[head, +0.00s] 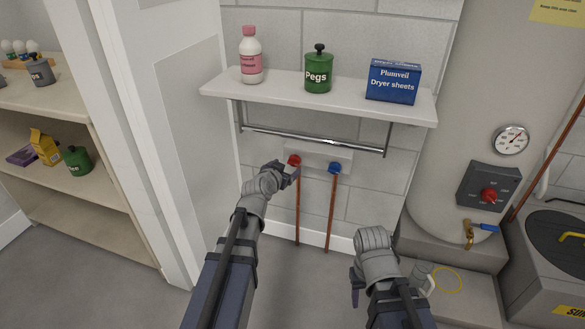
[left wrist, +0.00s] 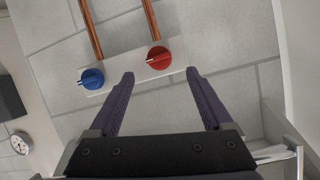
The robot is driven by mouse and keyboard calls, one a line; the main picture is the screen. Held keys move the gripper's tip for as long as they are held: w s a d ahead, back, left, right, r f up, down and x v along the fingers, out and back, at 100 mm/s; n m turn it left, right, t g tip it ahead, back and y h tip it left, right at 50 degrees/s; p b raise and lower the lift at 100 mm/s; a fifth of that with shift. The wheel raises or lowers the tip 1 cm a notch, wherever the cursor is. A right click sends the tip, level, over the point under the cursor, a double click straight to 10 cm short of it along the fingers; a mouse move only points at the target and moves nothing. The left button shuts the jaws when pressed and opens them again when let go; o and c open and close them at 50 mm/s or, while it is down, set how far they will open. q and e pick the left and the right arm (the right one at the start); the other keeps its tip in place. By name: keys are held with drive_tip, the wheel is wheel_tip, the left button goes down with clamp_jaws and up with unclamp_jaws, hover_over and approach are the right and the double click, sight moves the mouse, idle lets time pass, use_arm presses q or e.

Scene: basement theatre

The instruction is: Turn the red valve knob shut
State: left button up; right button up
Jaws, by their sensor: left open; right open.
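The red valve knob (head: 294,160) sits on a pale wall plate, at the top of the left copper pipe. In the left wrist view the red knob (left wrist: 158,57) lies just beyond the fingertips, sideways between them. My left gripper (head: 287,172) is at the knob and partly overlaps it in the head view. Its two dark fingers (left wrist: 159,73) are spread, with nothing held. My right gripper (head: 356,288) is low in front of the wall, open, well apart from the valves.
A blue knob (head: 335,168) is right of the red one, also in the left wrist view (left wrist: 92,79). A shelf (head: 285,94) with a rail (head: 315,141) overhangs both. A tank (head: 445,150) and its control box (head: 488,187) stand right; a white door frame (head: 150,110) stands left.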

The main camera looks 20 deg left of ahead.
sight(292, 162)
use_arm(q)
drive_tip(key=b+x, duration=0.3)
drive_tip(key=x, duration=0.4)
drive_tip(key=shift+w+f, duration=0.2)
drive_tip(key=shift+w, duration=0.15)
drive_tip(key=shift+c, duration=0.4)
drive_tip(key=c, duration=1.2)
drive_tip(key=shift+c, duration=0.2)
